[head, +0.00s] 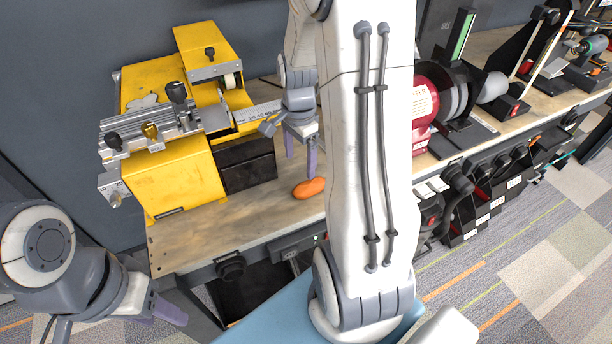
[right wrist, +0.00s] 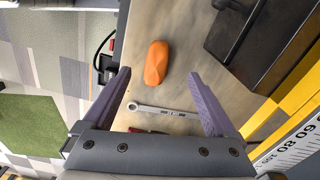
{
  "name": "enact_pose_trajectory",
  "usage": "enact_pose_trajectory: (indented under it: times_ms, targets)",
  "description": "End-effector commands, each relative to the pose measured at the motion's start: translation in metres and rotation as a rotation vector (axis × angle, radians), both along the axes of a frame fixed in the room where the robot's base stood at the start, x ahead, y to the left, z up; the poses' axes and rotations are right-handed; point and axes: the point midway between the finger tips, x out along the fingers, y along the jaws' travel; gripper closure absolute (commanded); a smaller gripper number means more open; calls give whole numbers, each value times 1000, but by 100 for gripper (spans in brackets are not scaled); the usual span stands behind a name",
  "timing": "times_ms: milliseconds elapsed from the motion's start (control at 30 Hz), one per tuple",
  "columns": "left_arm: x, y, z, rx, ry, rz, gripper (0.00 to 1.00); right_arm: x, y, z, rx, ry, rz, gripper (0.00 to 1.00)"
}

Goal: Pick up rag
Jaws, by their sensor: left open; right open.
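A small orange rounded thing (head: 308,188), possibly the rag, lies on the wooden bench top near its front edge. In the right wrist view the orange thing (right wrist: 156,62) lies just beyond and between my fingertips, apart from them. My right gripper (head: 301,160) is open and empty, pointing down over the bench beside the orange thing; its two purple fingers (right wrist: 160,80) are spread wide in the right wrist view. My left gripper (head: 168,312) is low at the left, off the bench front, open, holding nothing visible.
A combination wrench (right wrist: 162,109) lies between my right fingers, with a partly hidden red thing (right wrist: 150,131) nearby. The yellow machine (head: 175,180) and its dark block (head: 248,165) stand left of the orange thing. A red grinder (head: 425,100) stands right.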

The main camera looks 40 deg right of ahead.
Motion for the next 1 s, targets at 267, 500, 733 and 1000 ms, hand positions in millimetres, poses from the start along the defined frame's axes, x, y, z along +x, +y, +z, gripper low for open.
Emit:
enact_pose_trajectory:
  times_ms: [267,500,733,1000]
  targets:
    - [0,0,7,0,0,0,50,-5,-22,-29,2,8,-119,8]
    - [0,0,10,0,0,0,50,-5,-22,-55,-1,5,-116,8]
    - [0,0,21,0,0,1,50,-7,-26,-77,1,8,-117,8]
    - [0,0,25,0,0,1,50,-6,-27,-106,-1,5,-114,8]
